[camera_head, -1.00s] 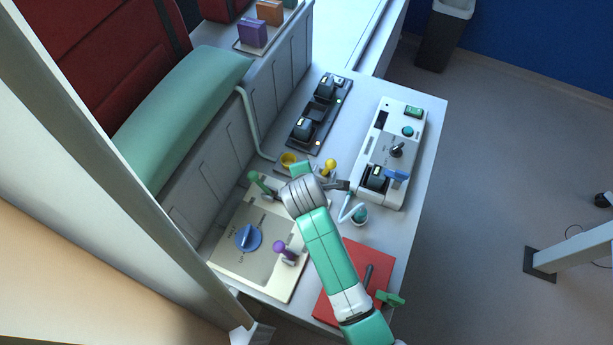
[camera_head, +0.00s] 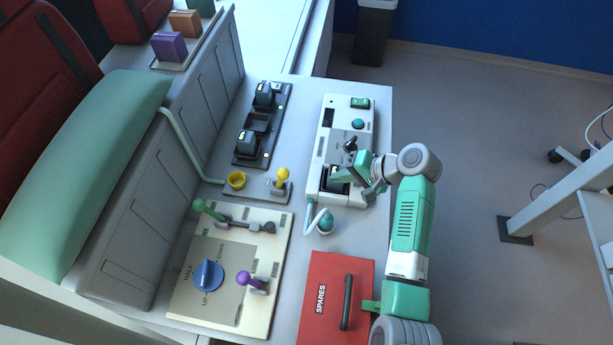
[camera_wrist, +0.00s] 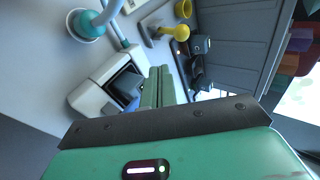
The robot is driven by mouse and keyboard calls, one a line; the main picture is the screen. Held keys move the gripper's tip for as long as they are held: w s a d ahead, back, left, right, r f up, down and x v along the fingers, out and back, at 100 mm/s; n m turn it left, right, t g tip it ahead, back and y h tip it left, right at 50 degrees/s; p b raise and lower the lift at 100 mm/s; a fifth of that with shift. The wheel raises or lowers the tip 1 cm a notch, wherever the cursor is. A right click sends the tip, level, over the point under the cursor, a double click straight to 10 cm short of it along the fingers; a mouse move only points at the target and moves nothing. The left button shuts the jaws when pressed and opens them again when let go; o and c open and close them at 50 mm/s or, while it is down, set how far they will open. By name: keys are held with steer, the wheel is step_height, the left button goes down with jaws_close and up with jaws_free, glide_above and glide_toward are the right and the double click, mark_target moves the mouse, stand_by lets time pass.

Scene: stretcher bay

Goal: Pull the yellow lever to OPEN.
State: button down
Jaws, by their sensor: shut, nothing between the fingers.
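The yellow lever (camera_head: 283,175) has a round yellow knob and stands on a small grey plate beside a yellow cup (camera_head: 236,181). In the wrist view the yellow lever (camera_wrist: 180,32) lies beyond my fingertips, up and slightly right. My gripper (camera_head: 345,172) is to the right of the lever, over the lower part of a white device, and apart from the lever. Its two fingers (camera_wrist: 160,72) are together and hold nothing. Lettering by the lever is too small to read.
The white device (camera_head: 327,150) with a black knob stands right of the lever. A black rack (camera_head: 281,110) is behind it. In front are a beige panel (camera_head: 222,250) with green, blue and purple controls, a teal-tipped hose (camera_head: 326,222) and a red SPARES cover (camera_head: 320,328).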

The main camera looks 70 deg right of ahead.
steer(key=shift+w, duration=0.1)
glide_toward(280, 179)
step_height(280, 179, down, 5)
steer(key=w+d, duration=0.1)
steer(key=d, duration=0.1)
steer(key=shift+w, duration=0.7)
steer(key=shift+a+r, duration=0.1)
